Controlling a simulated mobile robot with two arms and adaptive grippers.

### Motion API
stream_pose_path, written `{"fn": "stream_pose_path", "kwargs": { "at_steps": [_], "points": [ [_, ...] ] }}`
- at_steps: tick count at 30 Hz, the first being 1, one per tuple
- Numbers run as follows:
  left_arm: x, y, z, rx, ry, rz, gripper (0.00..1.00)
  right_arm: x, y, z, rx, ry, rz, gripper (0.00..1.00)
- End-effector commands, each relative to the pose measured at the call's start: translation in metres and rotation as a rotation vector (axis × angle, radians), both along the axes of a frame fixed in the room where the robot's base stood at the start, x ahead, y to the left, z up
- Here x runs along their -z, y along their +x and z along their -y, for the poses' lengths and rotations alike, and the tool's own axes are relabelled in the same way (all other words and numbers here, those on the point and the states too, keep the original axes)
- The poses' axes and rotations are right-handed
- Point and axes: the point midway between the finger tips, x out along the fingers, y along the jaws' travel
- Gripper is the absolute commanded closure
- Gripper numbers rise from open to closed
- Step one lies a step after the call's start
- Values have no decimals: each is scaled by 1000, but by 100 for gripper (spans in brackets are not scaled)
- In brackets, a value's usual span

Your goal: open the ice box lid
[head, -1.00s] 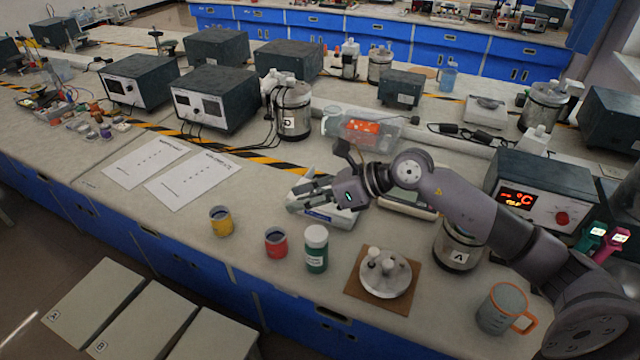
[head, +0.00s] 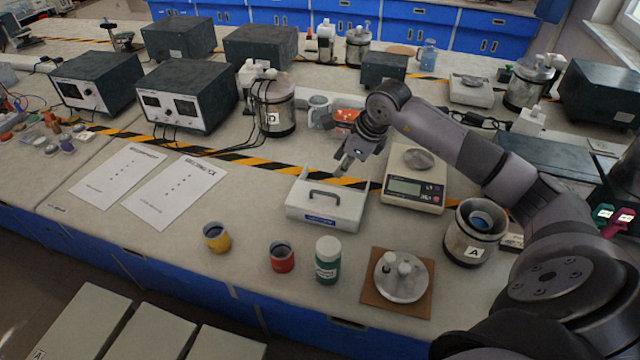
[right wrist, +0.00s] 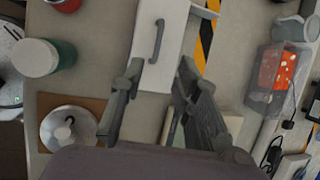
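The handle (right wrist: 157,42) also shows in the right wrist view, ahead of the fingers. My right gripper (head: 347,162) is above and behind the box's right back corner, apart from the handle. In the right wrist view its two fingers (right wrist: 161,66) are spread wide with nothing between them. My left gripper is not in view.
A digital scale (head: 412,188) stands close right of the box. A clear bin with orange contents (head: 350,116) is behind. A green bottle (head: 327,262), red cup (head: 282,258) and yellow cup (head: 216,238) stand in front.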

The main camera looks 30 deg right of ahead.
Motion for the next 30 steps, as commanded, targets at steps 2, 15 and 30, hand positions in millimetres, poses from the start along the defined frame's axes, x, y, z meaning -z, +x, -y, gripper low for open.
{"fn": "stream_pose_path", "kwargs": {
  "at_steps": [2,15,30],
  "points": [
    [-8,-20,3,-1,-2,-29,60,14,7,-4,0,6,-6,70],
    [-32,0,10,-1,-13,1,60,99,45,-15,0,6,-3,70],
    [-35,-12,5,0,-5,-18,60,130,59,-17,-2,2,1,70]
  ]
}}
